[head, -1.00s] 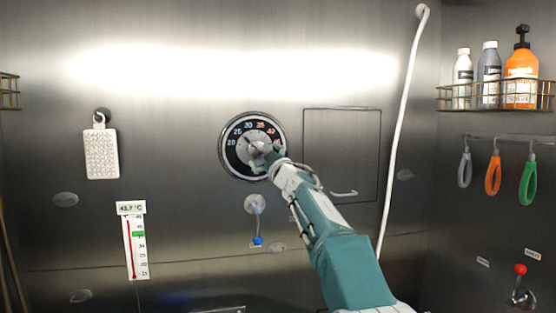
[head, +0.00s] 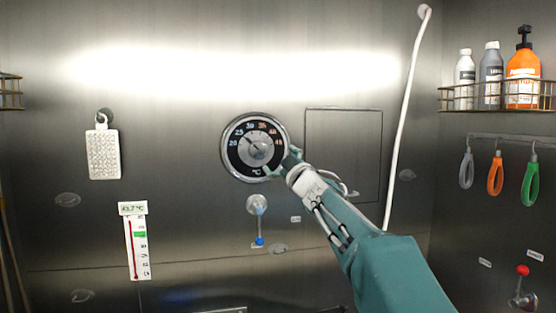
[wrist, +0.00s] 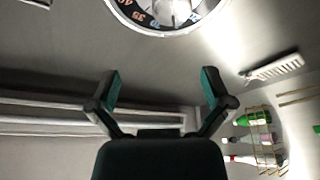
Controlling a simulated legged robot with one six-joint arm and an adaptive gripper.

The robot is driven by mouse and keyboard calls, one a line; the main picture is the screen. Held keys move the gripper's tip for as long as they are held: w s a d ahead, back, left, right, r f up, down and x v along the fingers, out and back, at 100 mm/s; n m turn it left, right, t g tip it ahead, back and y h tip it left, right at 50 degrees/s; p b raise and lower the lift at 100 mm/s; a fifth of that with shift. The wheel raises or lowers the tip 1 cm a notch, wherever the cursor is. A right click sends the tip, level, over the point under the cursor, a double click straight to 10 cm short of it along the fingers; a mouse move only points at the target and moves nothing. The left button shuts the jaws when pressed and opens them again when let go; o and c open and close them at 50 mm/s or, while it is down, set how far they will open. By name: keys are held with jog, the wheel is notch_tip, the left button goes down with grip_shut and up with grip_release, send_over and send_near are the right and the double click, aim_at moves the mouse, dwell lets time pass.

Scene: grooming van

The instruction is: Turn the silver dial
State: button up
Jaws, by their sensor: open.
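The silver dial (head: 258,151) is a round knob in the middle of a black face with numbers from 20 to 45 and a °C mark, set in a silver ring on the metal wall. Its dark pointer line leans to the upper left, near 25. In the wrist view the dial face (wrist: 148,13) shows upside down at the top edge, partly cut off. My gripper (head: 282,166) is at the lower right rim of the dial in the head view, off the knob. In the wrist view my gripper (wrist: 161,88) has its fingers spread with nothing between them.
A thermometer (head: 137,245) with a small 43.7 °C display hangs lower left. A small lever with a blue tip (head: 259,241) is below the dial. A panel door (head: 345,140) and white hose (head: 405,110) are to the right. Bottles stand on a rack (head: 500,97).

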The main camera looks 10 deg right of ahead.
aim_at(259, 154)
jog(key=shift+w+a+f+m+t+h, duration=0.8)
jog(key=shift+w+a+f+m+h, duration=1.3)
jog(key=shift+m, duration=3.1)
jog(key=shift+h, duration=0.5)
jog(key=shift+s+d+r+x, duration=0.1)
jog(key=shift+d+r+x, duration=0.1)
jog(key=shift+x, duration=1.35)
jog(key=shift+s+d+r+x, duration=0.1)
jog(key=shift+r+x, duration=0.1)
jog(key=shift+x, duration=1.35)
jog(key=shift+s+d+r+x, duration=0.1)
jog(key=shift+d+r+x, duration=0.1)
jog(key=shift+x, duration=1.4)
jog(key=shift+w, duration=0.1)
